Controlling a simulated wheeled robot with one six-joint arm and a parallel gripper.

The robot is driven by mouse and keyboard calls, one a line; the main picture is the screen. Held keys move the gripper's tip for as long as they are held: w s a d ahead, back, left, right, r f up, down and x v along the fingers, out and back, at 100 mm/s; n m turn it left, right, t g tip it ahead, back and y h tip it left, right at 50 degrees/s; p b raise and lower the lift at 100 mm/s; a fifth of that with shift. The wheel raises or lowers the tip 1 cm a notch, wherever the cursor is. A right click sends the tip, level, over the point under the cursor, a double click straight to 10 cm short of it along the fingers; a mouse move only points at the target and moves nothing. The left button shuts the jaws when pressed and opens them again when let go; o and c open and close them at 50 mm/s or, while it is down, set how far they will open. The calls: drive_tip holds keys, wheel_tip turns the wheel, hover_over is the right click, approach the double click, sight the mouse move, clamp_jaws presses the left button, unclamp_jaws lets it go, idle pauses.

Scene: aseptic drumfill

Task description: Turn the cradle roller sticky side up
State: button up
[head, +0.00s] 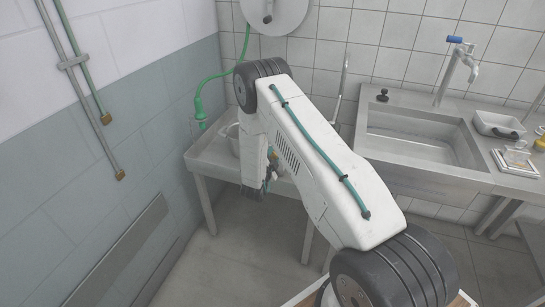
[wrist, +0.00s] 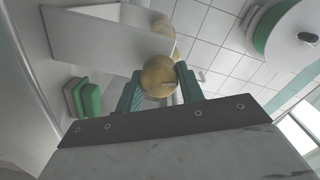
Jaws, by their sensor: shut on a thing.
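The cradle roller (wrist: 158,78) shows in the wrist view as a round yellow-tan piece between the green fingers of my gripper (wrist: 159,85). The fingers are shut on it, one on each side. I cannot tell which side of it is sticky. In the head view, my gripper (head: 265,178) points down near the front of the low steel table, left of the sink. My arm hides much of that table, and the roller cannot be made out there.
A pale bucket (head: 234,141) stands on the steel table (head: 206,158) close beside my arm. A green hose (head: 198,104) hangs at the wall behind. The sink (head: 415,137) and a counter with a small tray (head: 498,124) lie to the right. The floor in front is open.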

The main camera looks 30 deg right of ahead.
drive_tip(key=shift+s+d+m, duration=0.15)
drive_tip(key=shift+m, duration=1.55)
drive_tip(key=o, duration=1)
drive_tip(key=shift+d, duration=0.1)
drive_tip(key=shift+a, duration=0.2)
drive_tip(key=v, duration=0.7)
drive_tip(key=shift+s+a, duration=0.25)
drive_tip(key=shift+w, duration=0.1)
